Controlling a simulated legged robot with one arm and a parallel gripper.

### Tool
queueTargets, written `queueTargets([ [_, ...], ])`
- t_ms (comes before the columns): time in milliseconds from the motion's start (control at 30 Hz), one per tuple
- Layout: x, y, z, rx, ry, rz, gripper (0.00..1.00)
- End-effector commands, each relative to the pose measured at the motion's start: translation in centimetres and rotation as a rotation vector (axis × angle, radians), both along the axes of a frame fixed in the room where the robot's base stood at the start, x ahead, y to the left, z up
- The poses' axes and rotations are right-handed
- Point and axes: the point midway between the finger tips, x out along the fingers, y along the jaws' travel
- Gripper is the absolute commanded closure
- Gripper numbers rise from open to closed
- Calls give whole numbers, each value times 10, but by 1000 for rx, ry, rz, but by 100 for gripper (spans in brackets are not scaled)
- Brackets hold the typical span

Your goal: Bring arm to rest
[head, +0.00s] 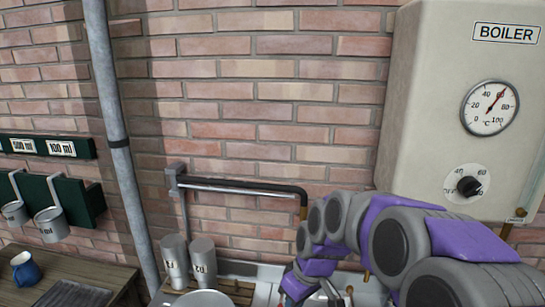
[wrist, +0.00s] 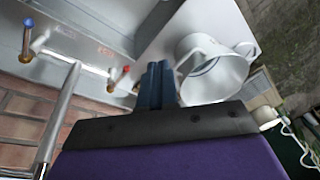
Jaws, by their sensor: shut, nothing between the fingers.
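My arm, grey with purple covers, reaches in from the lower right of the head view and bends down in front of the boiler (head: 450,110). Its far end is at the bottom edge, where the fingers cannot be made out clearly. In the wrist view my gripper (wrist: 156,85) shows its two dark fingers pressed together, with nothing between them. A white two-handled pot (wrist: 213,75) stands just right of the fingers in that view. I cannot tell whether they touch it.
A pipe (head: 240,188) juts along the brick wall. Metal cylinders (head: 203,262) stand below it. The wrist view shows a blue-topped tap (wrist: 27,38) and a red-topped tap (wrist: 119,77).

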Motion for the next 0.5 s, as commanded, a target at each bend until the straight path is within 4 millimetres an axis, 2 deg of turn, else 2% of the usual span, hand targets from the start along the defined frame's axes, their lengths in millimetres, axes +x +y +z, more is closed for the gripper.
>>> queueTargets([
  [33, -20, -6, 6, -16, 15, -34, 100],
  [167, -70, -20, 12, -59, 68, -139, 100],
  [500, -202, -68, 8, -187, 198, -465, 100],
])
